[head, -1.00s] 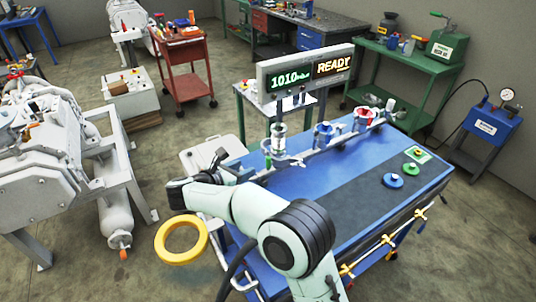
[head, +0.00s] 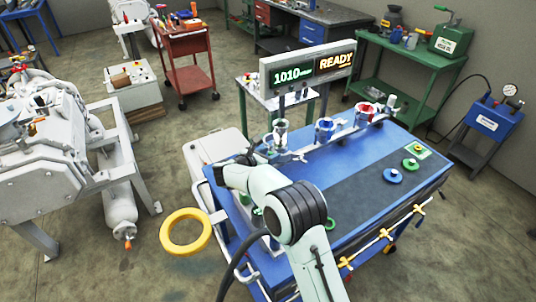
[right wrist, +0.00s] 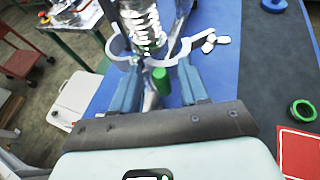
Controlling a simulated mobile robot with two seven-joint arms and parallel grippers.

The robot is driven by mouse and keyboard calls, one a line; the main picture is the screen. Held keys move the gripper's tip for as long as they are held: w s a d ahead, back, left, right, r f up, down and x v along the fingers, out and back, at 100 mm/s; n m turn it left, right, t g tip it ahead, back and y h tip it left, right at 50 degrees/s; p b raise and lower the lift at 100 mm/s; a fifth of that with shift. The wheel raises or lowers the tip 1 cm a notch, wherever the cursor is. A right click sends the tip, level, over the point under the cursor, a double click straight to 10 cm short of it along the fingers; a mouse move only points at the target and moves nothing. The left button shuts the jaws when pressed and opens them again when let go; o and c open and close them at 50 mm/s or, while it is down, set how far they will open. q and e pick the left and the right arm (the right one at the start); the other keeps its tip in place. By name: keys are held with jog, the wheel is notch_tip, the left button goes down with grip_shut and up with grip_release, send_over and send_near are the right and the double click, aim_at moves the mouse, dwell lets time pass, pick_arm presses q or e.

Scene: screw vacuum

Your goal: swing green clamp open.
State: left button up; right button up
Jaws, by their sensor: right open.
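The green clamp shows in the right wrist view as two pale curved halves, with a green knob (right wrist: 160,80) at their near side. One half (right wrist: 117,47) lies left of a clear coiled column (right wrist: 143,25); the other (right wrist: 192,46) lies right, ending in white lobes. The halves appear spread apart. In the head view the column (head: 280,130) is the leftmost fitting on the rail. My right gripper (right wrist: 158,90) is open, its fingers on either side of the green knob. Whether they touch it cannot be told. In the head view my wrist hides part of this spot. My left gripper is out of view.
Blue (head: 324,128) and red (head: 364,114) fittings stand farther along the rail. A display (head: 308,68) stands behind it. The bench's right side is mostly clear.

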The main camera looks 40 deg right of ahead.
grip_shut()
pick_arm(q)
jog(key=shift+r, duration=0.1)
